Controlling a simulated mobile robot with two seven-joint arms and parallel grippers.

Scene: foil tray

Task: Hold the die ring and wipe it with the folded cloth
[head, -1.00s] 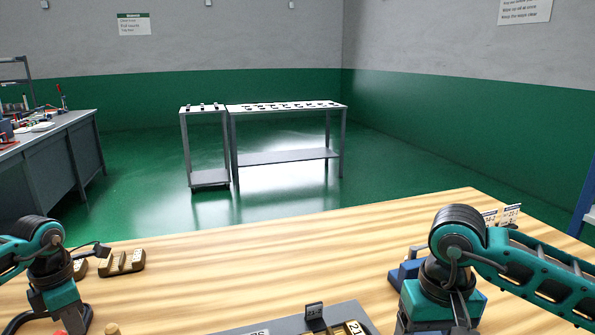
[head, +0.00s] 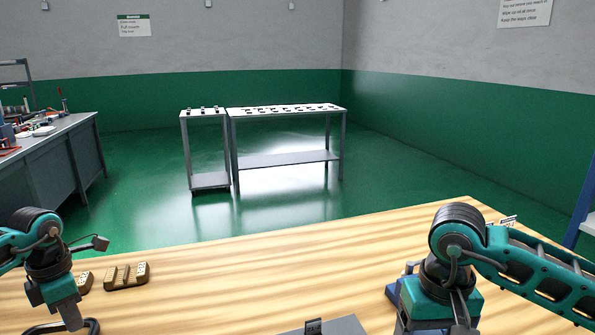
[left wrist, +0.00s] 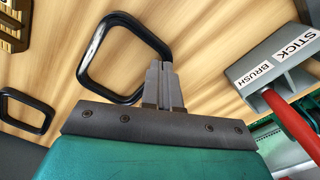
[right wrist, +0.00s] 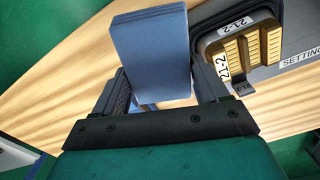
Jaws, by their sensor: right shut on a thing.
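The die ring (left wrist: 93,57) is a black, rounded-square loop in the left wrist view. My left gripper (left wrist: 163,80) is shut on one side of it. In the head view the ring (head: 92,326) shows at the bottom left beside my left gripper (head: 72,322), partly cut off. The folded cloth (right wrist: 150,45) is a blue layered pad in the right wrist view. My right gripper (right wrist: 160,88) is shut on it, with one finger on each side. In the head view my right gripper's fingertips and the cloth are out of sight.
A second black loop (left wrist: 25,112) shows in the left wrist view. A grey block labelled "STICK BRUSH" (left wrist: 270,62) has a red handle (left wrist: 292,125). Brass blocks (right wrist: 250,50) marked 21-2 sit near the cloth. The table's middle (head: 250,280) is clear.

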